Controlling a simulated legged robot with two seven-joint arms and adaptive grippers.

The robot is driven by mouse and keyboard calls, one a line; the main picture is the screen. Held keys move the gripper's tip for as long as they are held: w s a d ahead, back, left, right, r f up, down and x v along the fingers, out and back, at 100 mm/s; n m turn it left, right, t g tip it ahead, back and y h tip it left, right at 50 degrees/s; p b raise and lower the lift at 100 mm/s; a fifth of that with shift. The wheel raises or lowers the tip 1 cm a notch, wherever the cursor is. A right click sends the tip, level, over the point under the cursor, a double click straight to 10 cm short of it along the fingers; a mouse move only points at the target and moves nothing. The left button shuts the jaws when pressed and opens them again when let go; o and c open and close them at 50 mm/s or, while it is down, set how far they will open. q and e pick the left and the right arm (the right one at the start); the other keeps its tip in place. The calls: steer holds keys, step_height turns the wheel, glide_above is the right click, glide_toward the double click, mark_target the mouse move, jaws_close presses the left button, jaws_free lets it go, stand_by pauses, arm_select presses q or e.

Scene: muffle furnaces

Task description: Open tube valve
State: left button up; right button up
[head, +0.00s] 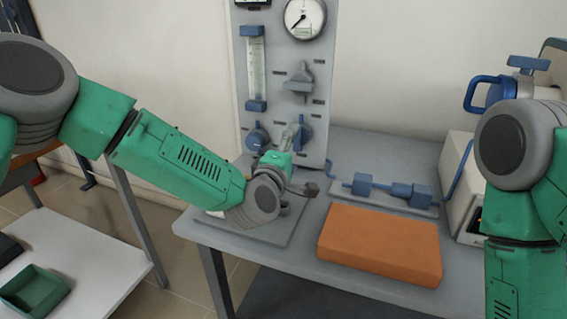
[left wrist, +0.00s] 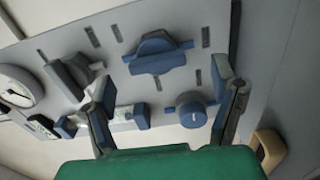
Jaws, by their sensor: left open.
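A grey upright panel carries the valves. In the head view a grey valve handle (head: 298,78) sits mid-panel, with a left blue knob (head: 258,138) and a right blue knob (head: 306,132) below it. My left gripper (head: 295,131) is in front of the right knob and partly hides it. In the left wrist view the open, empty fingers (left wrist: 166,92) stand apart, with a winged blue knob (left wrist: 158,54) and a round blue knob (left wrist: 192,112) seen between or just beyond them. Contact is not visible. I cannot tell which one is the tube valve. My right gripper is out of view.
The panel (head: 328,50) holds a dial gauge (head: 304,18) and a flow tube (head: 255,68). An orange block (head: 380,243) and a blue fitting on a plate (head: 390,190) lie on the grey bench (head: 385,150). A green tray (head: 35,290) stands on a low white table.

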arm_select(q)
steer(key=v, duration=0.7)
steer(key=shift+s, duration=0.15)
steer(key=shift+f, duration=0.1)
